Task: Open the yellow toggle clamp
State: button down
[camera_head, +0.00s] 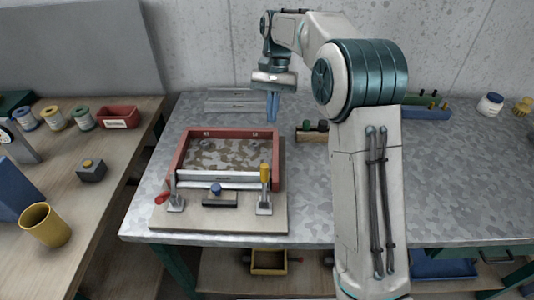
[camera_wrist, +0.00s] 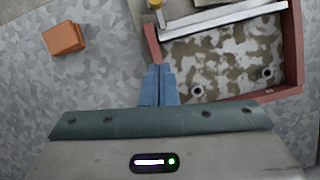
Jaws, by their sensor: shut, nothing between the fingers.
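The yellow toggle clamp (camera_head: 264,174) stands at the front right corner of the red-framed mould (camera_head: 179,153), its yellow handle pointing up. In the wrist view a small part of the yellow handle (camera_wrist: 155,4) shows at the top edge. My gripper (camera_head: 272,120) is shut and empty, pointing down above the back right corner of the frame, apart from the clamp. In the wrist view my gripper's blue fingers (camera_wrist: 158,72) are together beside the frame's red side wall (camera_wrist: 293,45). A red-handled clamp (camera_head: 174,198) is at the front left corner.
A blue-knobbed dark block (camera_head: 217,194) sits at the front middle of the base board (camera_head: 222,220). A wooden block with dark and green tops (camera_head: 312,132) stands right of the frame.

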jog(key=p, duration=0.2)
send_near(264, 180)
jog(key=f, duration=0.1)
jog(key=w+f, duration=0.1)
jog(key=f, duration=0.1)
jog(key=w+f, duration=0.1)
jog(key=f, duration=0.1)
jog(key=shift+w+d, duration=0.15)
jog(key=shift+d, duration=0.05)
jog(key=shift+s+a, duration=0.15)
jog(key=shift+s, duration=0.45)
jog(key=shift+s, duration=0.15)
